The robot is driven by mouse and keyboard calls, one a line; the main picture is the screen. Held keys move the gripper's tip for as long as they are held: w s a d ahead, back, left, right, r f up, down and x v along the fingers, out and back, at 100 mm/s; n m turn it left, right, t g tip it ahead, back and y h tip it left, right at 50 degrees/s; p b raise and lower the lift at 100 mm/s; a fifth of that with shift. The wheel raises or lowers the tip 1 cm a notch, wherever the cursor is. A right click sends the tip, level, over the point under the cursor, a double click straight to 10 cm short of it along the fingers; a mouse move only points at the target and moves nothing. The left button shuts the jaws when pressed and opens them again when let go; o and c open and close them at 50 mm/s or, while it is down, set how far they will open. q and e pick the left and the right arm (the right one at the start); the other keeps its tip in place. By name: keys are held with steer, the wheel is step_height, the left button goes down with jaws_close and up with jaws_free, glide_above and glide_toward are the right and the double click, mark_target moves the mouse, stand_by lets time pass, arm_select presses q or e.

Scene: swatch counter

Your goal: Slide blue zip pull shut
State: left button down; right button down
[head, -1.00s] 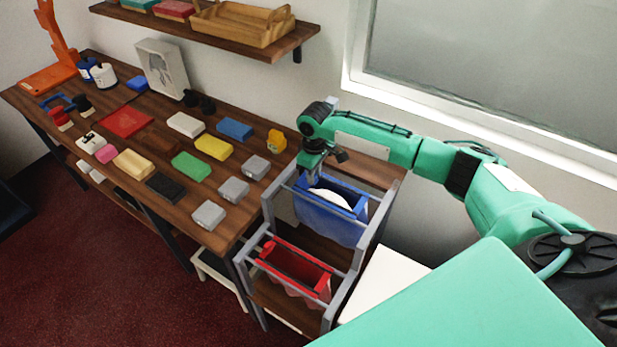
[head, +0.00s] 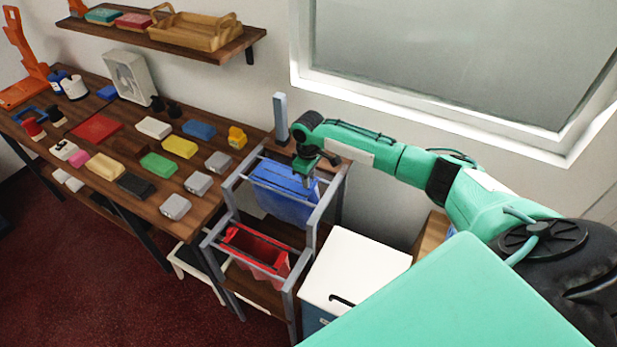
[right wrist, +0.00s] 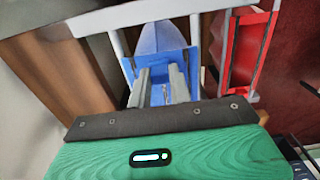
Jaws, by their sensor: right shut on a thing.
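The blue bag (head: 282,192) hangs in the grey rack by the end of the counter. Its top looks drawn together, with no white interior showing in the head view. My right gripper (head: 308,181) is over the right end of the bag's top, pointing down. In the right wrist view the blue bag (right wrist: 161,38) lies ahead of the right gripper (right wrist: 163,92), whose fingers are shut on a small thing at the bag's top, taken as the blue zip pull. The pull itself is mostly hidden by the fingers. My left gripper is not in view.
A red bag (head: 254,250), open at the top, hangs in the front of the rack (head: 222,196). A white-topped box (head: 355,270) stands right of the rack. The counter (head: 128,205) at left carries several coloured blocks. A window and wall stand behind my right arm.

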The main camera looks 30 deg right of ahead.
steer(key=shift+s+f, duration=0.1)
steer(key=c, duration=1.5)
jaws_free()
steer(key=shift+d, duration=0.1)
steer(key=shift+o, duration=1.1)
steer(key=shift+s, duration=0.1)
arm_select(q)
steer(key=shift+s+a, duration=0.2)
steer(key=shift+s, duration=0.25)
arm_select(e)
steer(key=shift+r, duration=0.3)
arm_select(q)
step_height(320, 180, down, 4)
steer(key=b, duration=0.4)
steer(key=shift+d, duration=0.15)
arm_select(e)
step_height(320, 180, up, 13)
steer(key=shift+r, duration=0.2)
